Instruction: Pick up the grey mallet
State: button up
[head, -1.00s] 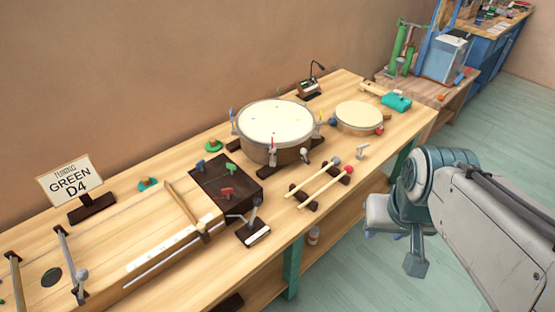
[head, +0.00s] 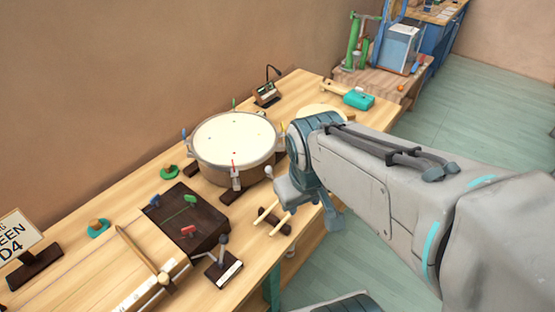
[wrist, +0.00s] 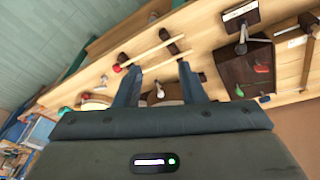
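Two pale-handled mallets lie side by side on a dark rack near the table's front edge. In the wrist view, the outer one (wrist: 150,51) has a red head. The inner handle (wrist: 165,62) runs up to my left finger, which hides its head, so I cannot tell its colour. My gripper (wrist: 157,78) is open and empty, its fingers over the mallet area. In the head view, the handles' ends (head: 269,217) show by the rack, and my arm hides the heads.
A large drum (head: 235,138) stands behind the mallets. A grey ball-topped stem (head: 269,172) stands close to it. A dark box (head: 180,220) with coloured levers and a small lever block (head: 224,268) are to the left. My arm partly covers a smaller drum (head: 320,111).

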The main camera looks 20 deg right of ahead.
jog(key=w+d+f+n+h, duration=0.2)
jog(key=w+f+n, duration=0.2)
jog(key=w+n, duration=0.3)
jog(key=n+t, duration=0.1)
jog(key=n, duration=1.5)
send_near(276, 203)
jog(key=shift+b+x, duration=3.15)
jog(key=shift+x, duration=1.3)
jog(key=shift+c, duration=0.3)
grip_shut()
